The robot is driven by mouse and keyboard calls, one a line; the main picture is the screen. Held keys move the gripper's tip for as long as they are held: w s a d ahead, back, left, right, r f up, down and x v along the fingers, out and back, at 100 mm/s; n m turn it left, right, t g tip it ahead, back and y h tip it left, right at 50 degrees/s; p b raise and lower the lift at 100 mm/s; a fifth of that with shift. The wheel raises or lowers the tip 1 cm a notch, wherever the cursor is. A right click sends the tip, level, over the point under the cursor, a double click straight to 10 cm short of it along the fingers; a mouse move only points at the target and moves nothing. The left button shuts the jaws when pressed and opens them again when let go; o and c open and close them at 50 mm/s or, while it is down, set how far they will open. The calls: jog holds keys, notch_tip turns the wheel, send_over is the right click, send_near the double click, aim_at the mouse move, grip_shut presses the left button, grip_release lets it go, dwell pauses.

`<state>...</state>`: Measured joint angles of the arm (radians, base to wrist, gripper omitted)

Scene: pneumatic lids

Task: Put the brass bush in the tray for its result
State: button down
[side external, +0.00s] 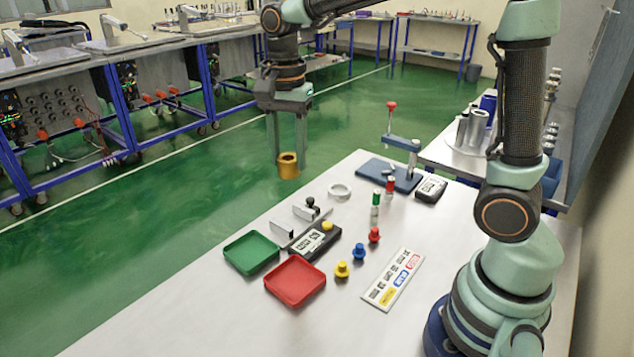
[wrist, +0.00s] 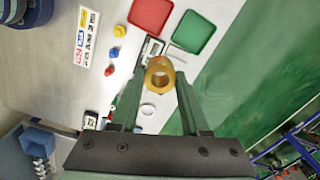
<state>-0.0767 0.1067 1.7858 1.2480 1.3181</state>
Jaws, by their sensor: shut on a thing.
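The brass bush (side external: 288,169) is a short gold ring with a flange and a bore. My gripper (side external: 287,157) is shut on it and holds it in the air, above and beyond the table's left edge in the side view. In the wrist view the bush (wrist: 160,80) sits between the fingertips with its bore facing the camera. A green tray (side external: 251,253) and a red tray (side external: 295,281) lie side by side at the table's left edge, both empty. They also show in the wrist view, red (wrist: 151,14) and green (wrist: 194,32).
A caliper-like gauge (side external: 314,244) with a display lies beside the trays. A white ring (side external: 339,190), a green plug (side external: 376,199), a red plug (side external: 390,186), coloured knobs (side external: 359,252) and a label card (side external: 393,279) share the table. A lever press (side external: 391,175) stands behind. The table's front is clear.

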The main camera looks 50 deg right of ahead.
send_over(295, 282)
jog(key=f, duration=0.1)
notch_tip(295, 282, down, 20)
jog(key=shift+r, duration=0.1)
dwell(0.4)
jog(key=shift+c, duration=1.9)
grip_release()
jog(key=shift+f, duration=0.2)
jog(key=shift+r, duration=0.1)
